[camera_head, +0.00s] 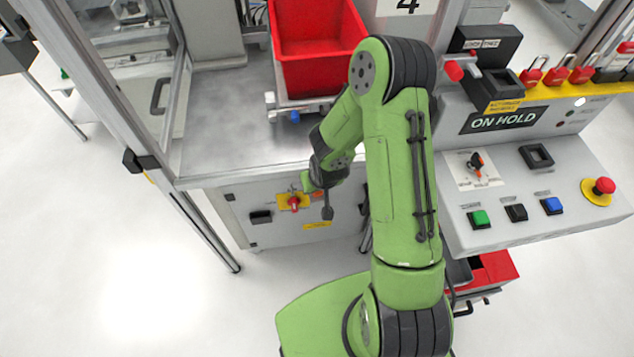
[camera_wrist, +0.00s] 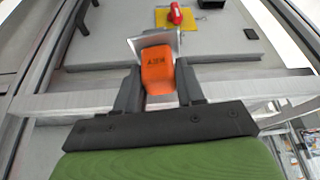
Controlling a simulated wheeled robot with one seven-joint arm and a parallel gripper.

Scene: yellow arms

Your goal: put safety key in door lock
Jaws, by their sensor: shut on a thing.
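My gripper (camera_wrist: 158,92) is shut on an orange safety key (camera_wrist: 157,68), one dark finger on each side of it. The key has dark lettering on its face and a grey metal plate (camera_wrist: 136,42) at its far end. In the head view my gripper (camera_head: 314,188) is small and partly hidden by my arm, in front of the grey cabinet below the worktop. I cannot make out a keyhole. A black lock-like box (camera_head: 140,161) sits on the door post at left, apart from my gripper; I cannot tell if it is the door lock.
A red rotary switch on a yellow plate (camera_head: 293,203) is on the cabinet front, close to my gripper. A red bin (camera_head: 312,80) stands on the worktop (camera_head: 225,130). A control panel (camera_head: 530,185) is at right. The floor at lower left is clear.

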